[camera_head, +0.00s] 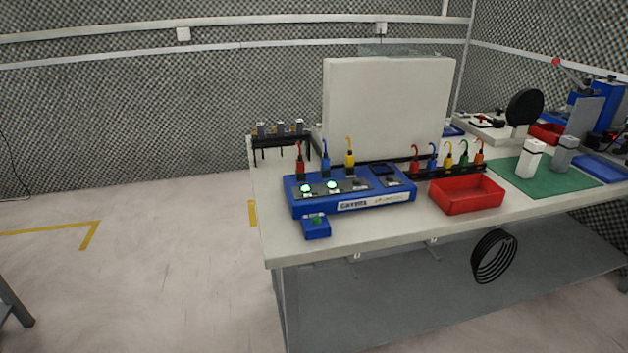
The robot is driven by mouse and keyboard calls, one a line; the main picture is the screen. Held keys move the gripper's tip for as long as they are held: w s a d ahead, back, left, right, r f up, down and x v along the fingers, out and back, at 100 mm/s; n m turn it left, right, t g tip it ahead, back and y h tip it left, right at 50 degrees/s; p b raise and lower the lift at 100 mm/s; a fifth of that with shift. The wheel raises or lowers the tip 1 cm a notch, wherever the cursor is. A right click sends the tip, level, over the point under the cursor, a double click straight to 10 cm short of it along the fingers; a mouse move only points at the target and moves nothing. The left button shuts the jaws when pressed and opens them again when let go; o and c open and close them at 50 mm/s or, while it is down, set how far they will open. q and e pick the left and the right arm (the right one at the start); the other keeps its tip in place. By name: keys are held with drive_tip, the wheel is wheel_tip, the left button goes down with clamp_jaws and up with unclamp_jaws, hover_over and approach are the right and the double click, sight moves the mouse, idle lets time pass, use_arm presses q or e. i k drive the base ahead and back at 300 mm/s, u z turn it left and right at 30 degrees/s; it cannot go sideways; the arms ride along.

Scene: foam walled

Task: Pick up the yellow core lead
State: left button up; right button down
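Two yellow leads are in the head view. One yellow lead (350,158) stands upright at the blue tester box (350,204), right of a red lead (300,165) and a blue lead (326,163). Another yellow lead (448,158) stands in a dark rack (425,174) behind the red bin, among red, blue, green and orange leads. I cannot tell from the picture which one is the core lead. Neither of my grippers is in view.
A red bin (467,194) stands right of the tester box on the white bench (290,248). A white panel (385,108) stands behind. A green mat (550,178) holds white and grey blocks.

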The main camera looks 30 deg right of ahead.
sight(349, 158)
drive_tip(key=u, duration=1.3)
drive_tip(key=k, duration=1.1)
drive_tip(key=z, duration=1.15)
drive_tip(key=i, duration=0.55)
